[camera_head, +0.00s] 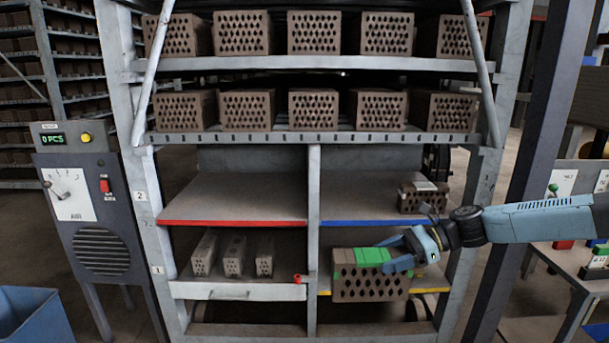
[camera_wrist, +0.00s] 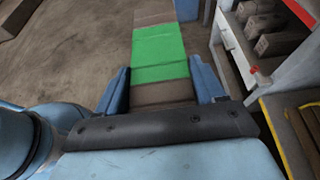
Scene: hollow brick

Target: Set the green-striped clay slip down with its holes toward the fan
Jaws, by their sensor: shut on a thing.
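The green-striped clay slip (camera_head: 370,288) is a brown brick with green bands across its top. Its diamond-shaped holes face the head camera. My gripper (camera_head: 398,256) is shut on it near its right end, from above and the right. It is held level in front of the yellow-edged lower right bay (camera_head: 432,290), partly hiding that edge. In the wrist view the slip (camera_wrist: 160,50) runs away between the two blue fingers (camera_wrist: 165,88). A dark round shape (camera_head: 436,160) stands behind the rack; I cannot tell if it is the fan.
The blue-edged shelf (camera_head: 365,205) carries one brick (camera_head: 422,197) at its right. The red-edged shelf (camera_head: 232,198) is bare. Several slim bricks (camera_head: 234,257) stand in the lower left bay, with a small red object (camera_head: 297,279). Full shelves are above; a rack post (camera_head: 314,235) divides the bays.

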